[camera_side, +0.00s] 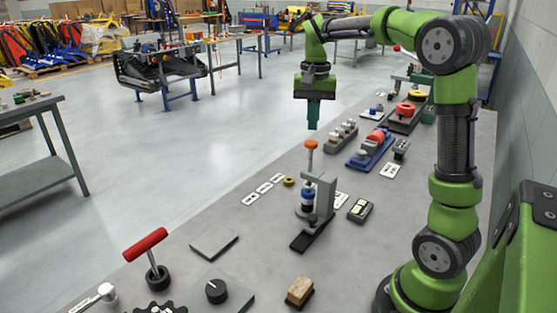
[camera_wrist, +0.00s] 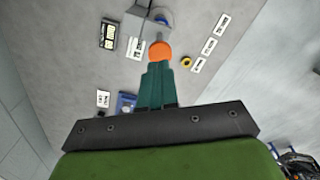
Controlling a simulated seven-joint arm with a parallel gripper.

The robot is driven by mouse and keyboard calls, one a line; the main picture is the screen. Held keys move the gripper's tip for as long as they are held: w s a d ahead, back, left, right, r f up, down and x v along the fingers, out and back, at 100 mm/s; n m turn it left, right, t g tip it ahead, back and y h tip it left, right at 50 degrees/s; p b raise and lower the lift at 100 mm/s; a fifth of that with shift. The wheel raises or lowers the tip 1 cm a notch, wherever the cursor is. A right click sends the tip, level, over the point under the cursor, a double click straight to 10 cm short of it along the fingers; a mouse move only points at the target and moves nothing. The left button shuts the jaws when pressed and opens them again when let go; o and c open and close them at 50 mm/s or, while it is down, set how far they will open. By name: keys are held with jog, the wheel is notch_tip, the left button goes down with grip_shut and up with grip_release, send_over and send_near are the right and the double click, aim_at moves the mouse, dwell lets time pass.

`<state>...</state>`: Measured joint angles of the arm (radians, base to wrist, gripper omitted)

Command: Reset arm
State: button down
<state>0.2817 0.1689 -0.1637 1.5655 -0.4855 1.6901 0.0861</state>
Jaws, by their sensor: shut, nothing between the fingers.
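My gripper (camera_side: 313,124) is shut and empty, pointing down above the table in the side view. Its closed teal fingers also show in the wrist view (camera_wrist: 158,66). Below the fingertips in the side view is the orange knob (camera_side: 310,144) of a small grey press stand (camera_side: 325,194). In the wrist view the orange knob (camera_wrist: 160,50) appears just past the fingertips; I cannot tell the exact gap, but the side view shows them apart. A blue and white part (camera_side: 308,198) stands under the press.
A lever with a red handle (camera_side: 145,244), a black dial (camera_side: 216,291) and a wooden-topped block (camera_side: 300,291) stand at the front. A blue carrier (camera_side: 370,148) with a red part and a grey rack (camera_side: 341,136) sit farther back. White label cards lie on the grey table.

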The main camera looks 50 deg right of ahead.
jog(key=shift+d, duration=0.1)
jog(key=shift+a+f+n+t, duration=0.15)
jog(key=shift+a+f+n, duration=0.15)
jog(key=shift+f, duration=0.15)
jog(key=shift+a+f+n+t, duration=0.2)
jog(key=shift+f+n, duration=0.1)
jog(key=shift+f, duration=0.15)
jog(key=s+a+n+t+y, duration=0.1)
jog(key=s+a+n+t, duration=0.2)
jog(key=s+a, duration=0.3)
jog(key=s+a+n+t+y, duration=0.1)
jog(key=s+a+n+t, duration=0.2)
jog(key=a, duration=0.9)
jog(key=s, duration=0.3)
jog(key=shift+a+n, duration=0.25)
jog(key=shift+n, duration=0.15)
